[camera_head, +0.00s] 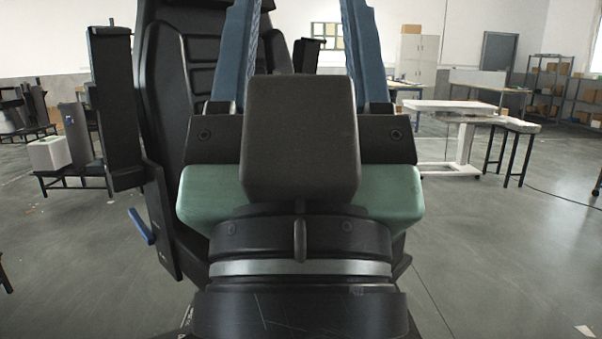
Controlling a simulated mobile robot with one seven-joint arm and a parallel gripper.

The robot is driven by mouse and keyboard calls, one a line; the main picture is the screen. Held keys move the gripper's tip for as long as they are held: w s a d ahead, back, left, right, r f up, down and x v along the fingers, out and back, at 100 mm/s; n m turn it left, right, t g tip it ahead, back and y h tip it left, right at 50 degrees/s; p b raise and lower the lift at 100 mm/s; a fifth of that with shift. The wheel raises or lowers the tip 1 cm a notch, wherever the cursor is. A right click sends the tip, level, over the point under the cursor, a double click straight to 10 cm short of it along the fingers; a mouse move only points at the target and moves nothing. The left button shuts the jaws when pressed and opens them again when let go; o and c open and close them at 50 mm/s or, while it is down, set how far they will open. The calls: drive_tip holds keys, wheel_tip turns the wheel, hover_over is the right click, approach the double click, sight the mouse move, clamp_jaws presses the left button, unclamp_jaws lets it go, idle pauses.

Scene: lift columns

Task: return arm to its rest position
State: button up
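Blue uprights rise on both sides of the block, one to the left (238,50) and one to the right (367,55). Green pieces show low on both sides, at the left (207,197) and the right (393,195).
A tall black seat-like structure (170,110) stands close behind, left of centre. A white box (48,153) sits on a low stand at left. A white table (455,106) stands at back right, with shelves (565,85) beyond. The grey floor (500,260) at right is clear.

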wheel_tip(320, 180, up, 28)
drive_tip(key=p, duration=2.5)
drive_tip(key=shift+f, duration=0.2)
drive_tip(key=shift+c, duration=0.4)
